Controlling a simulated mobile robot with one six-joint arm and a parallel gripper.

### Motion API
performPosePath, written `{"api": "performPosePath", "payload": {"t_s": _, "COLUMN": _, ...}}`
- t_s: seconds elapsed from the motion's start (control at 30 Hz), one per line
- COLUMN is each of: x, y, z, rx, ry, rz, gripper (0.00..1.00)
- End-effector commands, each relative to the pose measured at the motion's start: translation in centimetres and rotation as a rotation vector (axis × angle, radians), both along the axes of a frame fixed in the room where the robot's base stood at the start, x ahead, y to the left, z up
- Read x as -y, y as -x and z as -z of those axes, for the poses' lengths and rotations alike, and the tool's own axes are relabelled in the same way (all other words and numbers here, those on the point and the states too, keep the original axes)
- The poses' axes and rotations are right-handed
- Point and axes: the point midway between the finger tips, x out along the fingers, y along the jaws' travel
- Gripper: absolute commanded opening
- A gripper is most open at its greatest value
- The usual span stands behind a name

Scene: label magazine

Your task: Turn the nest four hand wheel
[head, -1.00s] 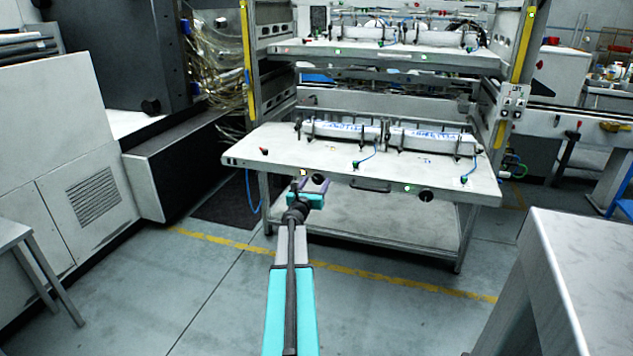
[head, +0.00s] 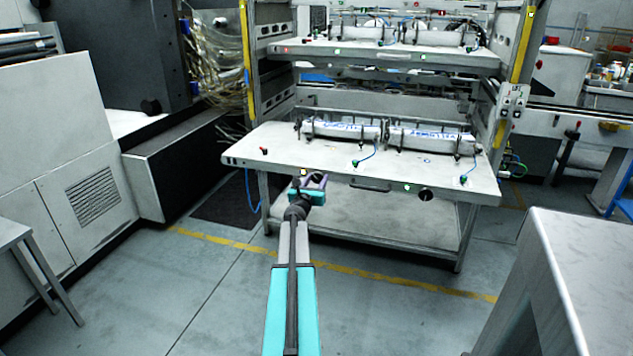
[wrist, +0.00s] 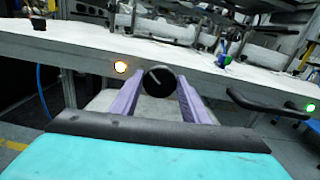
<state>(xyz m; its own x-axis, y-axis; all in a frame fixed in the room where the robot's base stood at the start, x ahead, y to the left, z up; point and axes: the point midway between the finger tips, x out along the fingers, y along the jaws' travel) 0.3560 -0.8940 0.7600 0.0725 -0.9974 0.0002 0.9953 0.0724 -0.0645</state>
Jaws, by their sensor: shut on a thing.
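A round black hand wheel (wrist: 160,78) with a pale line on its face sits at the front edge of the lower shelf (wrist: 75,46). My gripper (wrist: 163,92) is shut on it, with a purple finger on each side of the wheel. In the head view my gripper (head: 312,181) is at the left part of the lower shelf's front edge and mostly hides the wheel. A second black hand wheel (head: 426,194) shows farther right on the same edge. I cannot read a nest number on either.
Rollers (head: 430,138) stand on the shelf. Open floor lies in front, with a grey cabinet (head: 590,270) at the right.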

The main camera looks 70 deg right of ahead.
Motion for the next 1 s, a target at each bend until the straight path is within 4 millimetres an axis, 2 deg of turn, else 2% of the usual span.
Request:
{"api": "performPosePath", "payload": {"t_s": 0.47, "x": -0.52, "y": -0.04, "z": 0.35, "rx": 0.095, "ry": -0.005, "rz": -0.001, "gripper": 0.19}}
{"api": "performPosePath", "payload": {"t_s": 1.0, "x": -0.5, "y": -0.06, "z": 0.58, "rx": 0.417, "ry": -0.023, "rz": -0.003, "gripper": 0.19}}
